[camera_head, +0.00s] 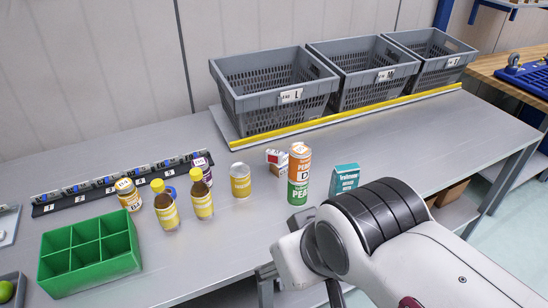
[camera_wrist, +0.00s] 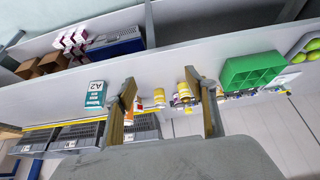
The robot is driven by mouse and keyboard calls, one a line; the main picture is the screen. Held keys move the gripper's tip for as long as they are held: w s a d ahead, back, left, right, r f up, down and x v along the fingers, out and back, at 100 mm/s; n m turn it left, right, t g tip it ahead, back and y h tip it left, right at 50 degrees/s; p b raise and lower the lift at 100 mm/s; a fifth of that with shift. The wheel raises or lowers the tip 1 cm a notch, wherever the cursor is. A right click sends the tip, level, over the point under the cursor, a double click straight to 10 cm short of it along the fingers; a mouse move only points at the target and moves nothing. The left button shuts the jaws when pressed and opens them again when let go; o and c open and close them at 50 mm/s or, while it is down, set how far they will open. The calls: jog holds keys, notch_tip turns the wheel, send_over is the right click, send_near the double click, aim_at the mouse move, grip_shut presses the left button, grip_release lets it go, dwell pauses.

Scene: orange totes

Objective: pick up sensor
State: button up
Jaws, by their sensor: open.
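A black numbered rail (camera_head: 125,187) lies at the left rear of the grey table, with several small grey and blue devices (camera_head: 108,181) along it. They may be sensors, but they are too small to tell. In the wrist view, part of that row is hidden behind bottles and my right-hand finger. My gripper (camera_wrist: 160,82) is open, its two tan fingers wide apart with nothing held between them. A yellow-labelled can and a small red and white box show between the fingers, farther off. The head view does not clearly show my fingertips.
A green compartment tray (camera_head: 90,283) stands at the front left. Yellow-capped bottles (camera_head: 165,208), a can (camera_head: 240,181), an orange and green can (camera_head: 299,176) and a teal box (camera_head: 344,179) stand mid-table. Grey crates (camera_head: 270,114) line the back behind a yellow edge.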

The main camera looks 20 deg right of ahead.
jog(key=w+a+r+m+t, duration=0.1)
jog(key=w+m+t, duration=0.15)
jog(key=w, duration=1.25)
jog(key=w+a+r+m+t, duration=0.1)
jog(key=w+a+t, duration=0.15)
jog(key=w, duration=1.25)
jog(key=m+h, duration=0.4)
jog(key=h, duration=0.2)
send_near(274, 157)
jog(key=w+a+r, duration=0.1)
jog(key=a, duration=0.1)
jog(key=w+a+r, duration=0.1)
jog(key=a+r, duration=0.1)
jog(key=w+a+r, duration=0.2)
jog(key=d+f+m+g+h, duration=0.1)
jog(key=d+f+h, duration=0.2)
jog(key=d+f, duration=0.2)
jog(key=shift+s+h, duration=0.3)
jog(key=shift+d+f+m, duration=0.1)
jog(key=shift+f+m, duration=0.05)
jog(key=shift+m, duration=0.1)
jog(key=shift+x, duration=1.25)
